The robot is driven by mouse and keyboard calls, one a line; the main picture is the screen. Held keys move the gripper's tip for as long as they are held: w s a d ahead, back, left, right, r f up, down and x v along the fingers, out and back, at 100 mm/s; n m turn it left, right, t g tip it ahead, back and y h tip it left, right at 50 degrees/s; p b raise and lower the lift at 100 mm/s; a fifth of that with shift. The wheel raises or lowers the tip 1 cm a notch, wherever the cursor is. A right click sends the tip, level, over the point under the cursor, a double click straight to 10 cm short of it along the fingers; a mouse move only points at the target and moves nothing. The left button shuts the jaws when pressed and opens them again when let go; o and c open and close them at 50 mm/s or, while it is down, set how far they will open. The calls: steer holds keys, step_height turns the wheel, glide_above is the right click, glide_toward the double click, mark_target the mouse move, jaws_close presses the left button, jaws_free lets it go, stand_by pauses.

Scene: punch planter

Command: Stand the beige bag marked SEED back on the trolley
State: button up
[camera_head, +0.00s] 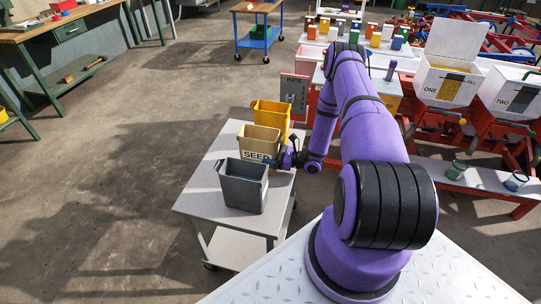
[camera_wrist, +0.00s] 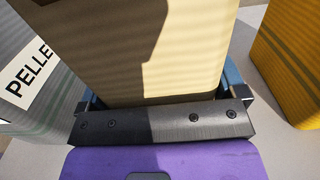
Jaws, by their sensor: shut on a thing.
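The beige bag marked SEED (camera_head: 257,143) is upright at the trolley (camera_head: 205,185), between a grey bag (camera_head: 243,185) and a yellow bag (camera_head: 271,117). My gripper (camera_head: 285,158) reaches it from the right and is shut on it. In the wrist view, the beige bag (camera_wrist: 120,45) fills the middle, with a blue finger of my gripper (camera_wrist: 160,98) on each side of it. The bag's bottom is hidden, so I cannot tell whether it touches the trolley top.
In the wrist view, the grey bag with a label reading PELLE (camera_wrist: 30,75) is close on the left, and the yellow bag (camera_wrist: 290,60) stands apart on the right. A sign reading RATE (camera_head: 294,92) stands behind the trolley. The trolley's left side is bare.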

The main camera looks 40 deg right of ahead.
steer(key=shift+f, duration=0.1)
steer(key=o, duration=1.3)
steer(key=shift+s+d, duration=0.15)
steer(key=v, duration=1.1)
steer(key=shift+s+d, duration=0.2)
steer(key=shift+s, duration=0.05)
